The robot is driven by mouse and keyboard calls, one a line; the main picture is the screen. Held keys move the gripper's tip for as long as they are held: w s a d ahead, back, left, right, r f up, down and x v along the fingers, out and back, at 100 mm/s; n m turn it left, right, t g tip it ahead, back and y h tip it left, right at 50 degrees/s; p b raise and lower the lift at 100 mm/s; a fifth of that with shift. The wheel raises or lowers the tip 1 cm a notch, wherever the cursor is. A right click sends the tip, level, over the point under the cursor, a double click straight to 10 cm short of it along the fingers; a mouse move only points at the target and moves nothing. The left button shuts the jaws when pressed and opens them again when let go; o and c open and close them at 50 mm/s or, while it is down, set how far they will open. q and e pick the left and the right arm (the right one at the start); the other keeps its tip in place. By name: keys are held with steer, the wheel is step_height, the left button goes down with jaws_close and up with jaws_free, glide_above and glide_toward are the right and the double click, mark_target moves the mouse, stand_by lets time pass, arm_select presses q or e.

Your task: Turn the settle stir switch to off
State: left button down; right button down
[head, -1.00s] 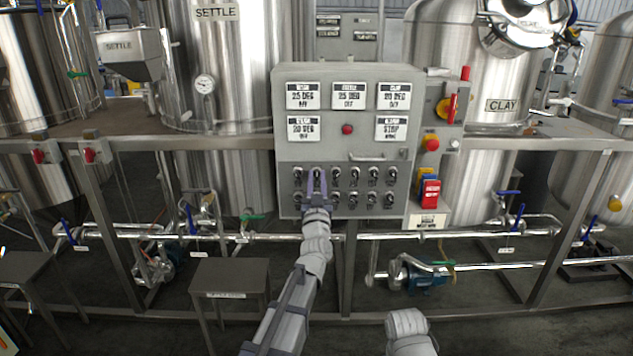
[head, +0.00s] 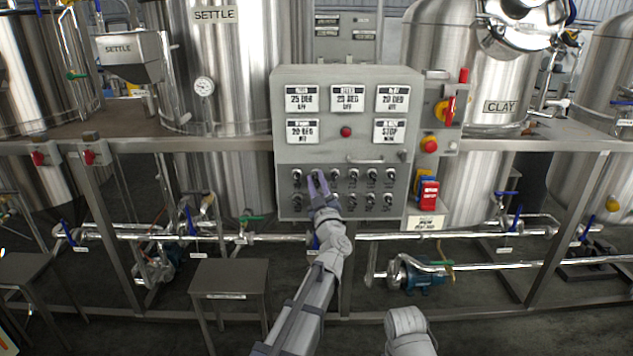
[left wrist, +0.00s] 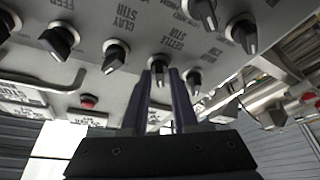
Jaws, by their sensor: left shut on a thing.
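The settle stir switch (left wrist: 158,62) is a black knob with a pale pointer. A "SETTLE STIR" label is printed beside it on the grey panel, seen from an odd angle in the left wrist view. My left gripper (left wrist: 158,72) has its two purple fingers on either side of this knob and is shut on it. In the head view my left gripper (head: 316,180) reaches the upper row of knobs on the control panel (head: 346,148), its fingers leaning to the left. The fingers partly hide the knob there. My right gripper is out of view.
A clay stir knob (left wrist: 114,54) and other knobs sit close around the held one. The panel carries several display plates, a red button (head: 347,131) and a handle (head: 366,160). A red emergency button (head: 429,145) is to its right. A pipe rail runs below.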

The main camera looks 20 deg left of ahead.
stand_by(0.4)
arm_select(q)
steer(key=c, duration=0.9)
jaws_free()
steer(key=b+v, duration=0.2)
steer(key=v, duration=0.5)
steer(key=shift+s+d+f+b, duration=0.15)
steer(key=shift+s+f+b, duration=0.05)
steer(key=shift+s+b, duration=0.1)
steer(key=shift+d, duration=0.1)
